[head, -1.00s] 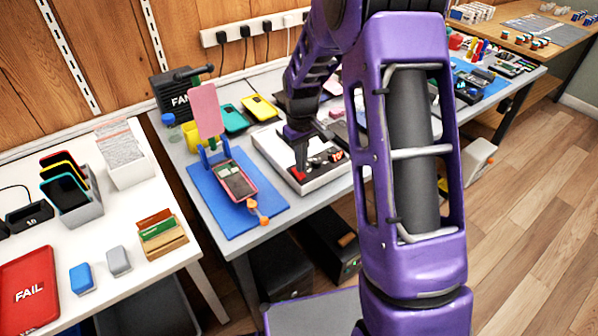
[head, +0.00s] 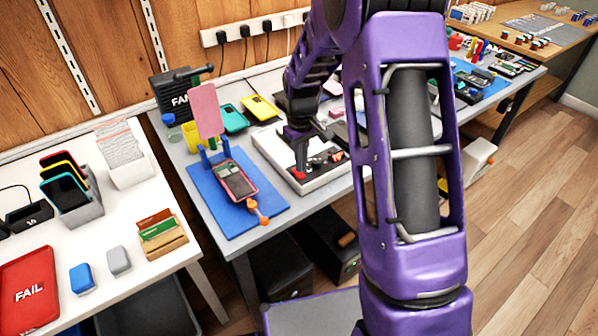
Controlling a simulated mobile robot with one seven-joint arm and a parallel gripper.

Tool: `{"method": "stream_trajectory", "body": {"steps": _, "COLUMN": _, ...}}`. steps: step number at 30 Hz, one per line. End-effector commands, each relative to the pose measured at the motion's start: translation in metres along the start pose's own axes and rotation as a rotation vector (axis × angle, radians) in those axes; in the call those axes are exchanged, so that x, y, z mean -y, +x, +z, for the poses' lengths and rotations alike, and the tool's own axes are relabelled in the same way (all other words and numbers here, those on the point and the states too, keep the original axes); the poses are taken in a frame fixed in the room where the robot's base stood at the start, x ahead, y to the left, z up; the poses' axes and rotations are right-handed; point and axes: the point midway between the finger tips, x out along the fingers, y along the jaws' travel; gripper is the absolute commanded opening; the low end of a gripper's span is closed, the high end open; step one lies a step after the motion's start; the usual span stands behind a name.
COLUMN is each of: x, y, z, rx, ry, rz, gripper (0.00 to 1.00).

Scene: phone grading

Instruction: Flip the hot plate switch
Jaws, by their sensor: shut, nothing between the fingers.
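The hot plate (head: 270,150) is a white, flat-topped unit on the grey table, with a dark front panel carrying small red parts. A red part (head: 297,173) shows at its front left corner, just below my fingertips; I cannot tell which part is the switch. My gripper (head: 300,168) points down over the front left of the unit. Its fingers are shut with nothing between them. The tips are at or very near the red part; whether they touch it is too small to tell. My forearm hides part of the table to the right.
Left of the unit, a blue mat (head: 215,215) holds a phone (head: 236,180) in a pink frame and an orange-handled tool (head: 257,211). Teal (head: 233,119) and yellow (head: 260,107) phone cases lie behind. A white table (head: 135,215) with a red FAIL tray (head: 30,287) stands at left.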

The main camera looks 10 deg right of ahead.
Motion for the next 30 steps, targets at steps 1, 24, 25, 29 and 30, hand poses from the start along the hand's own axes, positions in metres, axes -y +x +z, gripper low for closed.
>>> {"method": "stream_trajectory", "body": {"steps": 1, "x": 0.000, "y": 0.000, "z": 0.000, "rx": 0.000, "ry": 0.000, "rz": 0.000, "gripper": 0.00}}
{"method": "stream_trajectory", "body": {"steps": 24, "x": 0.000, "y": -0.048, "z": 0.000, "rx": 0.000, "ry": 0.000, "rz": 0.000, "gripper": 0.00}}
{"method": "stream_trajectory", "body": {"steps": 25, "x": 0.000, "y": -0.050, "z": 0.000, "rx": 0.000, "ry": 0.000, "rz": 0.000, "gripper": 0.00}}
{"method": "stream_trajectory", "body": {"steps": 29, "x": 0.000, "y": -0.060, "z": 0.000, "rx": -0.001, "ry": 0.000, "rz": 0.000, "gripper": 0.00}}
{"method": "stream_trajectory", "body": {"steps": 30, "x": 0.000, "y": -0.064, "z": 0.000, "rx": -0.001, "ry": 0.000, "rz": 0.000, "gripper": 0.00}}
